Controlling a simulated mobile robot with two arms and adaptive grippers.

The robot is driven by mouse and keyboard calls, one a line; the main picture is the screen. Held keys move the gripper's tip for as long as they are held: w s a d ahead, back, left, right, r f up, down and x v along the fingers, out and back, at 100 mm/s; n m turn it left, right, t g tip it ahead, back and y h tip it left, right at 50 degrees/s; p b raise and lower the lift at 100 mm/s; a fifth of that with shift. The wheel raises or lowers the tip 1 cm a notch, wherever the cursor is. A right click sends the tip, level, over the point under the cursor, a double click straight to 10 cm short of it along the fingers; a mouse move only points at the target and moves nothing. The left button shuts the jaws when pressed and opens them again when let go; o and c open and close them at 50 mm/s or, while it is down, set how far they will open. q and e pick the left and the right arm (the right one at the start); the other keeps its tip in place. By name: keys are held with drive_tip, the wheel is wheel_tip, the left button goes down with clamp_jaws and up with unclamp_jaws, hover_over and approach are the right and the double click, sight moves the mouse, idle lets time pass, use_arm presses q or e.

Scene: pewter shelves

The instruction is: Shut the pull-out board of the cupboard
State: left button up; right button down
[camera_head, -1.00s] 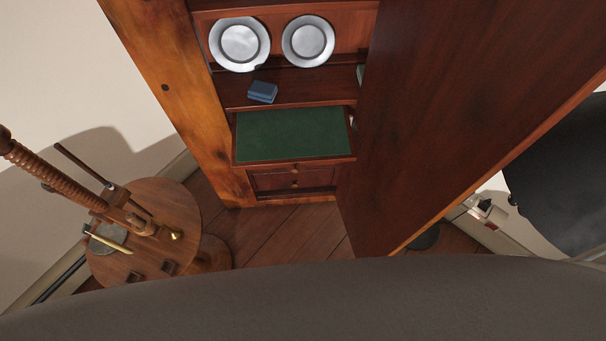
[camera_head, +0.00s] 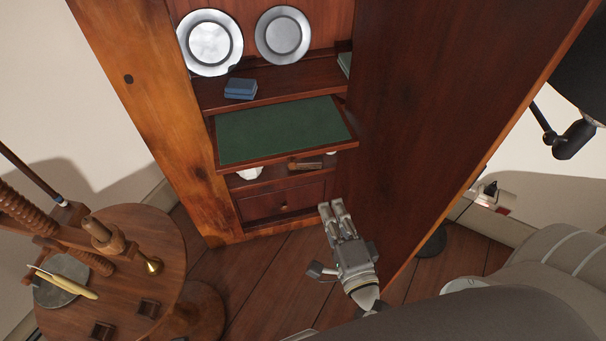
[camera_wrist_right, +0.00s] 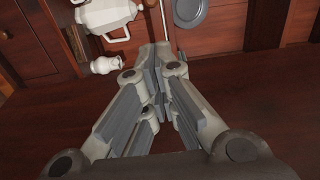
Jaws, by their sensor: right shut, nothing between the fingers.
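The pull-out board (camera_head: 280,131), with a green top and a red-brown wooden rim, sticks out from the cupboard (camera_head: 181,145) in the head view. It is below the shelf with the blue box. My right gripper (camera_head: 331,205) is shut and empty, below the board's front edge and apart from it, beside the big wooden door panel (camera_head: 420,110). In the right wrist view, the shut fingers (camera_wrist_right: 160,52) point toward the cupboard's inside; I cannot make out the board there. My left gripper is not in view.
Pewter plates (camera_head: 209,42) and a blue box (camera_head: 240,88) stand on the shelves above. A drawer (camera_head: 282,202) is below the board. A round wooden table (camera_head: 130,245) with tools stands at the left. A white jug (camera_wrist_right: 105,15) shows in the wrist view.

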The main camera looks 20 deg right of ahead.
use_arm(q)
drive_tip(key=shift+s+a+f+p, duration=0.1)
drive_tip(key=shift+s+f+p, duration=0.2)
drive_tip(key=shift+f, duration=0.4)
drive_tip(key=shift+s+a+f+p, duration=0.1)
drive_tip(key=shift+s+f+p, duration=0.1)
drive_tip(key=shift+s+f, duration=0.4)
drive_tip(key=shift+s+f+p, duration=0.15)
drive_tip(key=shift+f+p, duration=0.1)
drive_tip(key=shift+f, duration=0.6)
use_arm(e)
approach(312, 151)
drive_tip(key=shift+w+d, duration=0.15)
drive_tip(key=shift+w, duration=1.65)
drive_tip(key=shift+w+d, duration=0.15)
drive_tip(key=shift+w, duration=1.7)
